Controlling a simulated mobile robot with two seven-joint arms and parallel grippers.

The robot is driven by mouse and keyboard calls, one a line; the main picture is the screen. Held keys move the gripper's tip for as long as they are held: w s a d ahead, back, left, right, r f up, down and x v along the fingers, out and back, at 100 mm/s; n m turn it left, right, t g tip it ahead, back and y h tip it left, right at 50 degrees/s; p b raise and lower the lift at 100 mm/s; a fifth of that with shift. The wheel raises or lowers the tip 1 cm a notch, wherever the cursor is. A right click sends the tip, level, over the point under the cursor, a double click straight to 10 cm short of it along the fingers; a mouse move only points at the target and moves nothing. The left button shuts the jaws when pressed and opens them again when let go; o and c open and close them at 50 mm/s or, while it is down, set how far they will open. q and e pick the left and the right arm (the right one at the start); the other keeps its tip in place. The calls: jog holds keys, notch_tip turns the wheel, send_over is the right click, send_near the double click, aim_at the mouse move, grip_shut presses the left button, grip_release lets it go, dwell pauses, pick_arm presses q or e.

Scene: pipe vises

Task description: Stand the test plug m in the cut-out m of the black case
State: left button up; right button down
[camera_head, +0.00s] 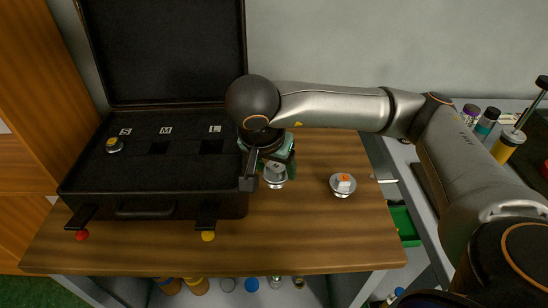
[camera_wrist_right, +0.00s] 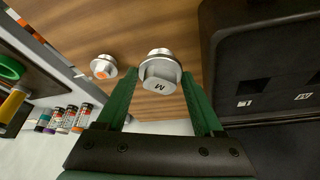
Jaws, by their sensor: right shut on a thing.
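My right gripper (camera_head: 277,163) is shut on the test plug m (camera_head: 275,175), a silver round plug. The plug also shows in the right wrist view (camera_wrist_right: 160,72), between the two green fingers, with the letter M on its face. The gripper is just right of the black case (camera_head: 95,187), outside it. The case is open, with cut-outs labelled S, M and L. The cut-out m (camera_head: 159,148) is empty and dark. Its label shows in the right wrist view (camera_wrist_right: 303,96). My left gripper is not in view.
A small plug (camera_head: 114,145) stands in the S cut-out; the L cut-out (camera_head: 211,147) is empty. A plug with an orange top (camera_head: 343,184) stands on the wooden table (camera_head: 300,237) to the right. The raised lid (camera_head: 165,50) stands behind the case.

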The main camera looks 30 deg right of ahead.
jog(key=s+a+r, duration=0.2)
jog(key=s+a, duration=0.1)
jog(key=s, duration=0.1)
jog(key=shift+s+r+p, duration=0.2)
jog(key=shift+s+p, duration=0.15)
